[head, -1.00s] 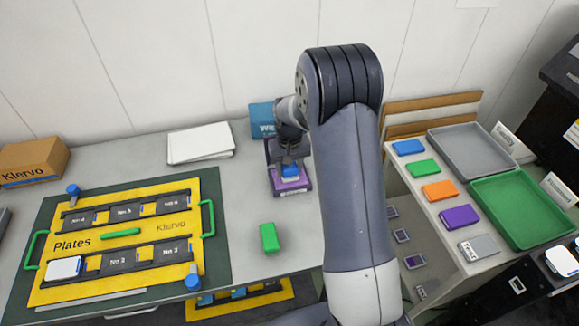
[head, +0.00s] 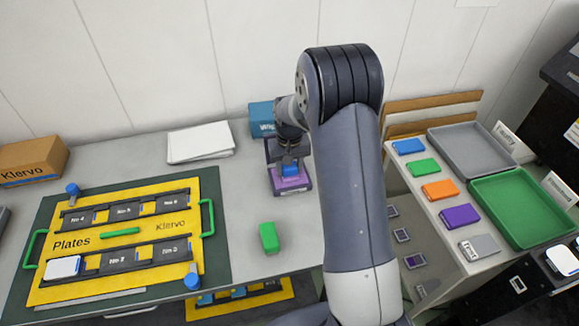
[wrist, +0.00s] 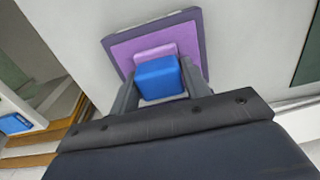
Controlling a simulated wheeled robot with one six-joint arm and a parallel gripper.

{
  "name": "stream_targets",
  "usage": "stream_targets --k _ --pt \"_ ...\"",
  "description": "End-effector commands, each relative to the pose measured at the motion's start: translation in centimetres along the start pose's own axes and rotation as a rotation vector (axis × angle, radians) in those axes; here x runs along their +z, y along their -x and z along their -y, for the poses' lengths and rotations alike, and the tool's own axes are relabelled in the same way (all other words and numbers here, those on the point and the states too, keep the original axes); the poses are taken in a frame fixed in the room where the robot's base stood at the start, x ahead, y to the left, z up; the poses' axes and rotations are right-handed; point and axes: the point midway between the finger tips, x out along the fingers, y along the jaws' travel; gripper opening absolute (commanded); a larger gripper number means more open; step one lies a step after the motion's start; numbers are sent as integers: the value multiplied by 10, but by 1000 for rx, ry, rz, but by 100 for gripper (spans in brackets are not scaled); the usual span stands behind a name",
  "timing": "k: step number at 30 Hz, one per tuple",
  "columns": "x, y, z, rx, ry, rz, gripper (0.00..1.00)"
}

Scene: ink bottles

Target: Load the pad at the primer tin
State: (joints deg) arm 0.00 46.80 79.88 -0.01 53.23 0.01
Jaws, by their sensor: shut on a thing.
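The primer tin (head: 292,187), a purple square with a dark rim, stands at the right end of the workbench. It also shows in the wrist view (wrist: 194,38). My gripper (wrist: 160,72) is shut on a blue block-shaped pad (wrist: 160,80), with a finger on each side. A pink-purple part (wrist: 154,50) shows at the pad's far side. The pad is over the middle of the tin's purple surface; its underside is hidden, so I cannot tell if it touches. In the head view the pad (head: 291,170) sits below the fingers.
A green block (head: 269,238) stands in front of the tin. A yellow plates board (head: 120,215) is left, white sheets (head: 200,143) behind. A blue box (head: 262,119) is close behind the tin. A side table right holds coloured blocks, a grey tray (head: 470,150) and a green tray (head: 520,210).

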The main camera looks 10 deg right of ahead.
Motion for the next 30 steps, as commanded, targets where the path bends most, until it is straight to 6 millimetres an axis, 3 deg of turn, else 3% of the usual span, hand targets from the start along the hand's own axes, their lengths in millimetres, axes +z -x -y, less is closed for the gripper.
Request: stream_targets --k 14,30 --pt "1 -1 0 0 0 4 26" --pt "0 41 0 0 0 1 26"
